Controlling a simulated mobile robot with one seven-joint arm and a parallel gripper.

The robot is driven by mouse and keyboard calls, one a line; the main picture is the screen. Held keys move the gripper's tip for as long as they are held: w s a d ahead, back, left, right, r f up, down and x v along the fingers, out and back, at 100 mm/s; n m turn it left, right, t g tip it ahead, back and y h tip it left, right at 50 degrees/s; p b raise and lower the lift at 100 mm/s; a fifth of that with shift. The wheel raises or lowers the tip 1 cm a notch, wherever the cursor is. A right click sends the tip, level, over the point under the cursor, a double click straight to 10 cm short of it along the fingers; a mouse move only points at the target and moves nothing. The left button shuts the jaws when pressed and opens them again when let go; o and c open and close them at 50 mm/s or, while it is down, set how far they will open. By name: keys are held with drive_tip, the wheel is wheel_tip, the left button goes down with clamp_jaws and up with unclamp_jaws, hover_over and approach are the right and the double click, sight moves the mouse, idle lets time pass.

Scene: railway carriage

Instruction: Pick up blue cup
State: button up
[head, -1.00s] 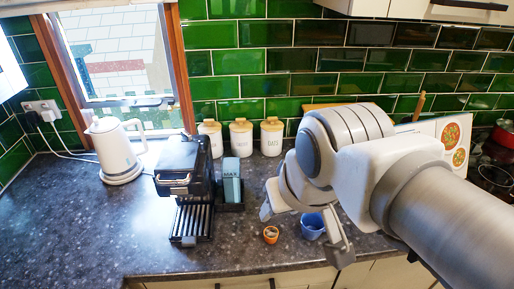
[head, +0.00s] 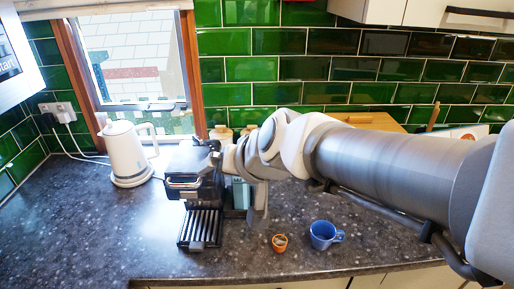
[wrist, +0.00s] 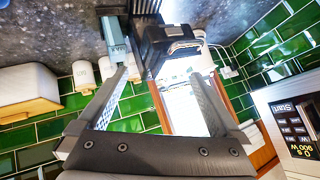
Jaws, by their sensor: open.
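The blue cup (head: 322,236) stands upright on the dark speckled counter near its front edge, with its handle to the right. It is not visible in the wrist view. My gripper (head: 236,184) is to the left of the cup and above the counter, near the coffee machine, and is not around the cup. In the wrist view my gripper (wrist: 158,76) has its two fingers spread wide with nothing between them. The arm partly hides the gripper in the head view.
The black coffee machine (head: 196,190) and a white kettle (head: 125,155) are further left. A blue carton (wrist: 115,38) stands beside the machine. A microwave (wrist: 292,120) shows at right in the wrist view.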

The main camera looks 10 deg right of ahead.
sight(330, 232)
drive_tip(key=w+d+f+m+t+h+b, duration=0.25)
drive_tip(key=w+f+m+h, duration=0.35)
drive_tip(key=w+f+m, duration=0.45)
drive_tip(key=s+d+f+m+g+h+b, duration=0.1)
drive_tip(key=s+d+f+m+g+h, duration=0.1)
drive_tip(key=s+d+f+g+h, duration=0.3)
drive_tip(key=s+d+f+m+g+h+b, duration=0.1)
drive_tip(key=s+d+f+m+g+h, duration=0.2)
drive_tip(key=s+f+h, duration=0.4)
drive_tip(key=shift+n+g+y, duration=0.55)
drive_tip(key=shift+g+y, duration=0.05)
drive_tip(key=shift+g, duration=0.15)
drive_tip(key=x, duration=0.5)
drive_tip(key=w+b+x, duration=0.1)
drive_tip(key=x, duration=0.5)
drive_tip(key=w+x, duration=0.1)
drive_tip(key=x, duration=0.5)
drive_tip(key=shift+a+f+b, duration=0.1)
drive_tip(key=shift+f+b, duration=0.2)
drive_tip(key=shift+f, duration=0.1)
